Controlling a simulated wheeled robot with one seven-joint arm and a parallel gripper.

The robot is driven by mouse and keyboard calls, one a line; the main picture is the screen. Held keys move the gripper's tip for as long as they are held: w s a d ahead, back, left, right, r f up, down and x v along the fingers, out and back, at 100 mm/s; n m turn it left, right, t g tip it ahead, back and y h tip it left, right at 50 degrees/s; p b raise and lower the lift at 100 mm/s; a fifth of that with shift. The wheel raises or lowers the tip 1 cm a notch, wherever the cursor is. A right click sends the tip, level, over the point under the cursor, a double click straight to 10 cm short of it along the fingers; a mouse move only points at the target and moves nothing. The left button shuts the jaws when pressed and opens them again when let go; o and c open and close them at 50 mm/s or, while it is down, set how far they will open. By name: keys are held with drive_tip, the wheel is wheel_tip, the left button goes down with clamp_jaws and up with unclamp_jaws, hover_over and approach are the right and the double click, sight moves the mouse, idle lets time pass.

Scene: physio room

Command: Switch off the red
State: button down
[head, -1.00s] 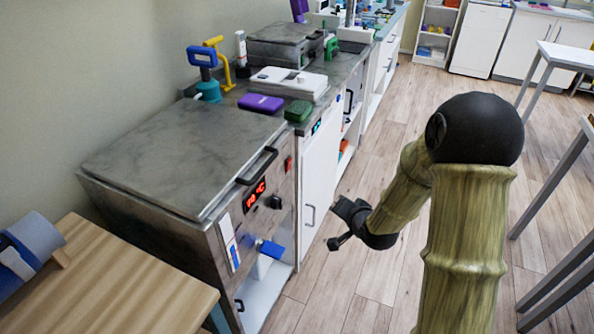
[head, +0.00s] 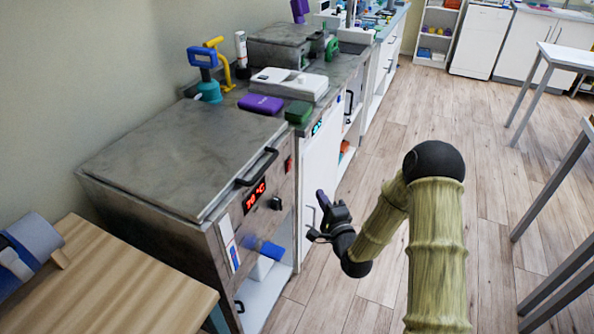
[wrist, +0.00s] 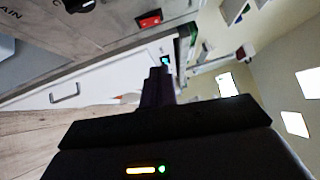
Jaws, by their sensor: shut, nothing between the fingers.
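A small red switch (head: 288,165) is on the front panel of the steel heating unit (head: 180,160), to the right of its lid handle. In the wrist view the red switch (wrist: 149,19) is near the top, above my fingers. My gripper (head: 321,197) is shut and empty, in front of the unit and to the right of the switch, apart from it. Its dark closed fingers (wrist: 157,85) point up the wrist picture. The unit's red display (head: 254,196) is lit and seems to read 70 °C. Which way the switch is tipped is too small to tell.
A black knob (head: 277,203) sits below the switch, and a black lid handle (head: 257,167) sticks out beside it. A white cupboard door (head: 318,180) adjoins the unit. A wooden table (head: 100,285) stands at front left. The floor (head: 400,120) behind my arm is clear.

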sight(289, 166)
drive_tip(key=s+a+x, duration=0.1)
drive_tip(key=a+x, duration=0.1)
drive_tip(key=x, duration=1)
drive_tip(key=shift+a, duration=0.55)
drive_tip(key=shift+w+d+r, duration=0.15)
drive_tip(key=shift+w+r, duration=0.05)
drive_tip(key=shift+w, duration=0.05)
